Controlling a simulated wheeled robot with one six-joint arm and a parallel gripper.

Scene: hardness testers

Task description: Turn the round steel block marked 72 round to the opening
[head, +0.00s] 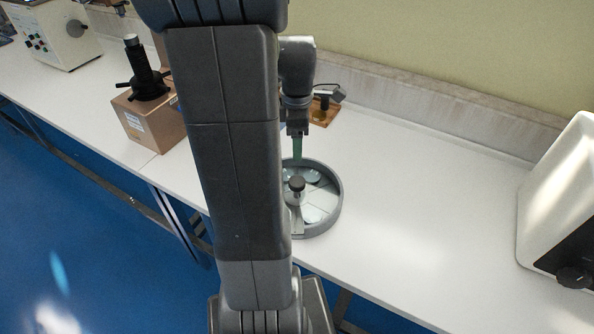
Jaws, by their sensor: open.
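A round grey tray (338,205) stands on the white bench, its left part hidden behind my arm. Pale round steel blocks lie inside it: one at the back right (312,175) and one at the front (312,214). No mark can be read on either, so I cannot tell which is 72. A dark knob (296,184) stands up near the tray's middle. The tray's opening cannot be made out. My gripper (297,152), with green fingers, points down at the tray's back edge. It is open, with no block seen in it.
A brown block with a black handled fixture (148,85) stands left of my arm. A wooden-based device (322,110) is behind the tray. A white machine (562,200) stands at the right. The white bench (430,200) between tray and machine is clear.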

